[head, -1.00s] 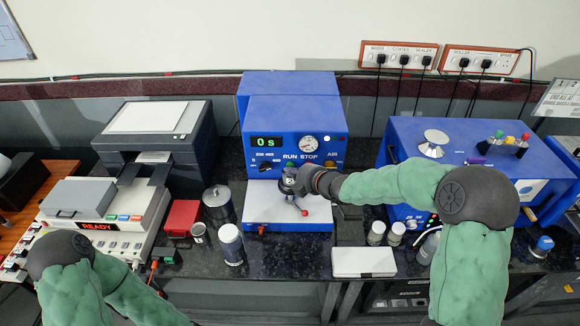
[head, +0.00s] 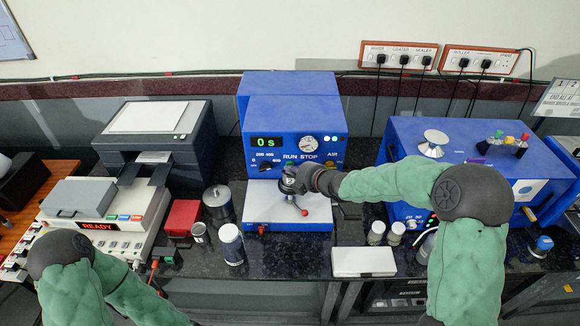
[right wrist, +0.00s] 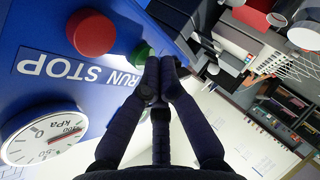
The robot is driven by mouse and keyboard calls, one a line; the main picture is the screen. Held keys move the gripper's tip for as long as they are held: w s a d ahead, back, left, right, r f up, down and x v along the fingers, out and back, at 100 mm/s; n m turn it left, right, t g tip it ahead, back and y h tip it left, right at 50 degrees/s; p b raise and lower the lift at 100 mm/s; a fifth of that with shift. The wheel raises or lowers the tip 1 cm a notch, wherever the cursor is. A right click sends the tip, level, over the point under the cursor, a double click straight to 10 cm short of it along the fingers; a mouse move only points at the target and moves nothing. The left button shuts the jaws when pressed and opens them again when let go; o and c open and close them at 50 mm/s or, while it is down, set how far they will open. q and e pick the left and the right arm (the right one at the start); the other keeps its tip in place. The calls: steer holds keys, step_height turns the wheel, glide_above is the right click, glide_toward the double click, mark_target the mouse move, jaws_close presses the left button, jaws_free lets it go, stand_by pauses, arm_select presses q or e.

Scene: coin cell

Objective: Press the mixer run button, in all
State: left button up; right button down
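A blue machine (head: 295,108) stands at the back middle, with a display reading 0 s and the labels RUN and STOP. In the right wrist view, the green button (right wrist: 141,52) by RUN is partly hidden behind my fingertips, and the red button (right wrist: 91,32) is by STOP. My right gripper (right wrist: 158,66) has its fingers shut together, empty, with the tips at or very near the green button; I cannot tell whether they touch. My left gripper is out of view.
A round kPa gauge (right wrist: 42,133) sits beside the buttons. A red-knobbed lever (head: 304,211) stands below my right gripper over the machine's white base (head: 262,208). Jars (head: 230,244) and a red box (head: 182,216) stand to the left, a white box (head: 364,262) to the front right.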

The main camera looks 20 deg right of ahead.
steer(key=shift+s+a+b, duration=0.25)
steer(key=shift+s+b, duration=0.35)
steer(key=shift+s, duration=0.25)
steer(key=shift+s+a+b, duration=0.2)
steer(key=shift+s+b, duration=0.3)
steer(key=shift+s, duration=0.3)
steer(key=shift+s+a+b, duration=0.25)
steer(key=shift+s+b, duration=0.2)
steer(key=shift+s, duration=0.35)
steer(key=shift+s+a+b, duration=0.2)
steer(key=shift+s+b, duration=0.3)
steer(key=shift+s, duration=0.3)
